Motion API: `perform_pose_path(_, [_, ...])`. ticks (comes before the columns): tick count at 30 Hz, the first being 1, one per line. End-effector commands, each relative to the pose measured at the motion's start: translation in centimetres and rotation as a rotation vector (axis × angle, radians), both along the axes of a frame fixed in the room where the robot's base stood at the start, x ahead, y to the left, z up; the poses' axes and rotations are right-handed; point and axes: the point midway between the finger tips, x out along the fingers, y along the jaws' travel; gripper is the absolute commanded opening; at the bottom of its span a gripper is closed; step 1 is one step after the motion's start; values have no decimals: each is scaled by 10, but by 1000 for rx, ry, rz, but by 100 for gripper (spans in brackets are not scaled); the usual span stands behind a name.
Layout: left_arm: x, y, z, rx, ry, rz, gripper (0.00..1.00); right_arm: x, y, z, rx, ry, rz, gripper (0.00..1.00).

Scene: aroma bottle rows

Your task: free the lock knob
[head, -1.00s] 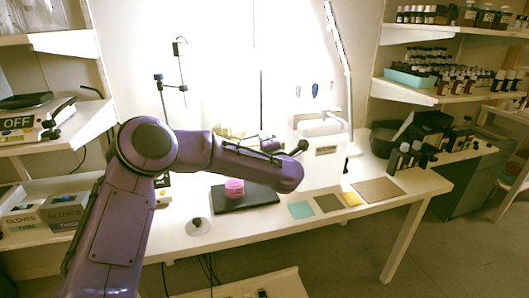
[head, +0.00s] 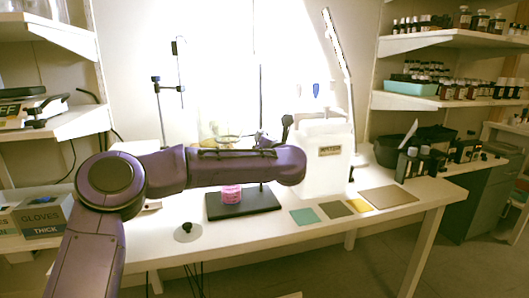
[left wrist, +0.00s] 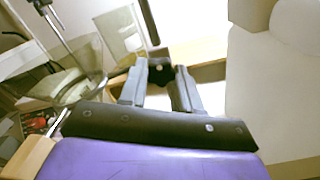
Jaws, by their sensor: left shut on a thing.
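In the left wrist view my left gripper (left wrist: 160,88) is shut on a small black knob (left wrist: 160,72), which looks like the lock knob. A dark rod (left wrist: 148,22) rises just beyond it. Much of the knob is hidden between the grey fingers. The fingers and the knob cannot be made out there, behind the arm. The white machine's body also shows at the right of the wrist view (left wrist: 275,95). My right gripper is not in view.
A pink jar (head: 231,193) stands on a black plate (head: 255,203) below my arm. Coloured mats (head: 303,216) lie on the right. A rod stand (head: 161,110) is at the back left. Glassware (left wrist: 75,75) stands near the gripper.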

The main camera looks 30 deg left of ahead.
Motion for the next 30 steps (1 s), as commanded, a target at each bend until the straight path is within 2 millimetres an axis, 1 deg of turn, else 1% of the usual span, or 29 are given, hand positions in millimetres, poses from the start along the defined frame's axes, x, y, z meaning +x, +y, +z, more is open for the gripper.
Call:
perform_pose_path(1, [0,0,-4,-16,-23,0,2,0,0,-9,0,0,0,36])
perform_pose_path(9, [1,0,-1,-84,-102,-1,2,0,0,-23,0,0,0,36])
perform_pose_path(26, [1,-1,1,-105,-125,-2,2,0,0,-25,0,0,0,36])
perform_pose_path(27, [1,-1,1,-105,-125,-2,36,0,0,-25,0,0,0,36])
perform_pose_path(29, [1,-1,1,-104,-124,-2,55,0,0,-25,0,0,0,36])
perform_pose_path(30, [1,-1,1,-104,-124,-2,58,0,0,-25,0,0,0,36])
